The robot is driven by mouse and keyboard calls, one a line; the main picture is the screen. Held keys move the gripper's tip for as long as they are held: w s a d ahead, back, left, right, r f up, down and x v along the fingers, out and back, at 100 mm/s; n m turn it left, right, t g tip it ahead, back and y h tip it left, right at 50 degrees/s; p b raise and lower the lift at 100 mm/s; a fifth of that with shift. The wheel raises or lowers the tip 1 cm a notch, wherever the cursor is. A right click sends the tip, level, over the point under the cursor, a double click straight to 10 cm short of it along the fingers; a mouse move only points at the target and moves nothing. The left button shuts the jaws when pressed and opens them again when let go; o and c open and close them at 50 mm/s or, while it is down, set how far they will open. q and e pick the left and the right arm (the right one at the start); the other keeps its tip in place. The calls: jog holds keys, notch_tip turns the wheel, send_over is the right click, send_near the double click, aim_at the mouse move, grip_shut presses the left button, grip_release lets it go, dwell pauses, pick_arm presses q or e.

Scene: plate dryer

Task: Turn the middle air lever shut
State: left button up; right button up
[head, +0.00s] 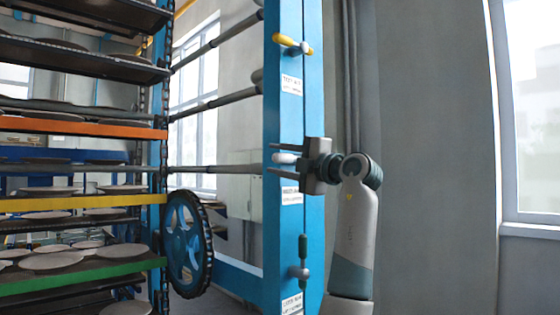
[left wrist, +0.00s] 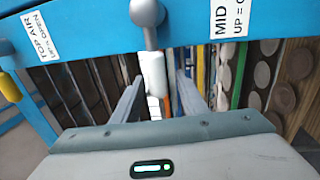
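The middle air lever has a white handle (head: 285,158) on the blue post (head: 283,110); in the head view it lies about level, pointing left. In the left wrist view the white handle (left wrist: 154,72) hangs from a grey round pivot (left wrist: 147,12) beside a label reading "MID". My left gripper (head: 270,157) is open at the lever, one finger above the handle and one below. In the left wrist view its fingers (left wrist: 159,82) stand on either side of the handle with gaps showing. The pivot is hidden behind the gripper in the head view. My right gripper is out of view.
A rack with plates on coloured shelves (head: 85,278) and a blue handwheel (head: 187,245) are at left. Grey wall lies right.

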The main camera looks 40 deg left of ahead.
pick_arm(q)
jog(key=shift+d, duration=0.15)
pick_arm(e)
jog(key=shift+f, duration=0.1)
